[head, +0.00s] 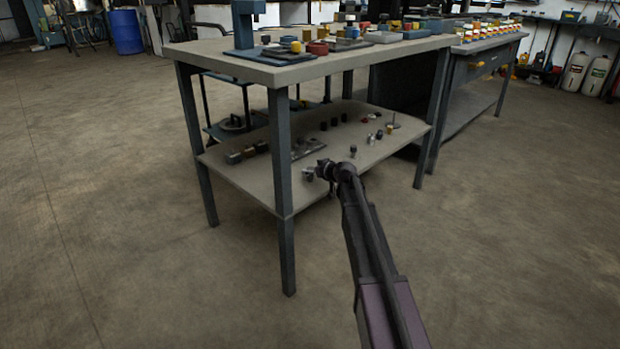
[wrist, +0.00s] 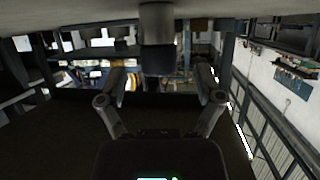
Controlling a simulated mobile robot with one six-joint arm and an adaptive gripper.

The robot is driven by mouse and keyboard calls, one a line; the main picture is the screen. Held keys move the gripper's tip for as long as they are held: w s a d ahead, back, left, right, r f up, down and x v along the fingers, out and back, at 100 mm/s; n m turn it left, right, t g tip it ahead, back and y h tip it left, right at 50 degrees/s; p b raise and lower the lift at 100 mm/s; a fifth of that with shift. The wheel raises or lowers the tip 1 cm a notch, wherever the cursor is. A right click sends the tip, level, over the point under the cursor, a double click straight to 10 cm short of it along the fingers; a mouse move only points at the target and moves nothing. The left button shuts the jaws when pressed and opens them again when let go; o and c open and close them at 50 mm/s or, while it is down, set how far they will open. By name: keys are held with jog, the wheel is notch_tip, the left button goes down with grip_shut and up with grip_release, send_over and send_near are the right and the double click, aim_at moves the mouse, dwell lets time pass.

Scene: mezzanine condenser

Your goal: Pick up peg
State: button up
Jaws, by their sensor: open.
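In the wrist view, a grey cylindrical peg (wrist: 157,40) with a darker, thicker end section joins a pale flat surface along the top of the picture. My gripper (wrist: 161,82) is open, with one finger on each side below the peg's end. The peg lines up roughly with the middle of the gap; no contact shows. In the head view, my gripper (head: 314,171) is at the front edge of the table's lower shelf. I cannot tell which small piece there is this peg.
The lower shelf (head: 245,188) holds several small dark and metallic pieces and a flat plate with blocks. The tabletop (head: 240,67) above is crowded with parts. A table leg (head: 283,180) stands left of my gripper. The floor in front is clear.

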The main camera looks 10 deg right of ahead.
jog(key=shift+w+a+f, duration=0.25)
jog(key=shift+w, duration=0.3)
grip_shut()
